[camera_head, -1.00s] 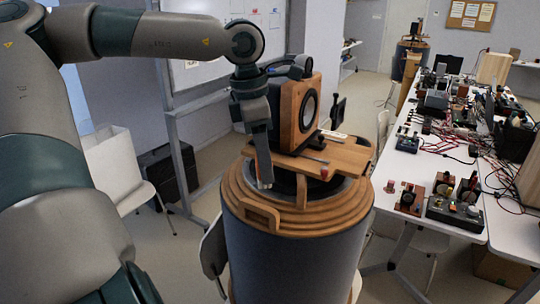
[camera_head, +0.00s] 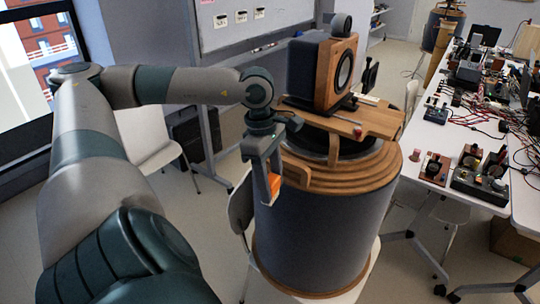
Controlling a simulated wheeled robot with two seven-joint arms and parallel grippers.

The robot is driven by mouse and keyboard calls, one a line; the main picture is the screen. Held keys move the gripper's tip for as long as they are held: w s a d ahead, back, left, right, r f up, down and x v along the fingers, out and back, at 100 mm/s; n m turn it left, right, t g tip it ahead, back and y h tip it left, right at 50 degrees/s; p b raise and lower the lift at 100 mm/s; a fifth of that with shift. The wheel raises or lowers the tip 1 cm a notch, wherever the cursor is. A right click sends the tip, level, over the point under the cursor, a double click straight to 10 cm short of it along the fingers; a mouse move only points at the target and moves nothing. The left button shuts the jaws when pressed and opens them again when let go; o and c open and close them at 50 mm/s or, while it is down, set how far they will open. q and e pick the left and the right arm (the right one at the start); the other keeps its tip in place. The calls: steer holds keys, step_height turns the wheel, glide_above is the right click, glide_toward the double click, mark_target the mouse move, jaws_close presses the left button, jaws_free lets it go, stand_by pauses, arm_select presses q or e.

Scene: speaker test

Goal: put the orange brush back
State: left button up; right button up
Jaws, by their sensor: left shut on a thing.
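My left gripper (camera_head: 269,186) is shut on the orange brush. Only a small orange part of the brush (camera_head: 275,183) shows between the fingers. The gripper points down at the left front rim of the round wooden-topped drum (camera_head: 325,220). The brush is close beside the stepped wooden rings of the rim (camera_head: 345,180); I cannot tell whether it touches them. My right gripper is not in view.
A wooden-fronted speaker (camera_head: 335,75) stands on a wooden board (camera_head: 375,122) on top of the drum, just right of my left gripper. A white table (camera_head: 425,155) with wired devices is at the right. White chairs stand behind my left arm.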

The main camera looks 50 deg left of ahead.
arm_select(q)
steer(key=w+d+f+m+g, duration=0.1)
steer(key=d+f+m, duration=1)
steer(key=d, duration=0.2)
steer(key=w+d+f+m+g+y, duration=0.1)
steer(key=d+f+m, duration=0.9)
steer(key=d+m, duration=0.2)
steer(key=shift+d+f+m+g+y+b, duration=0.35)
steer(key=shift+d+b, duration=0.1)
steer(key=shift+d, duration=0.25)
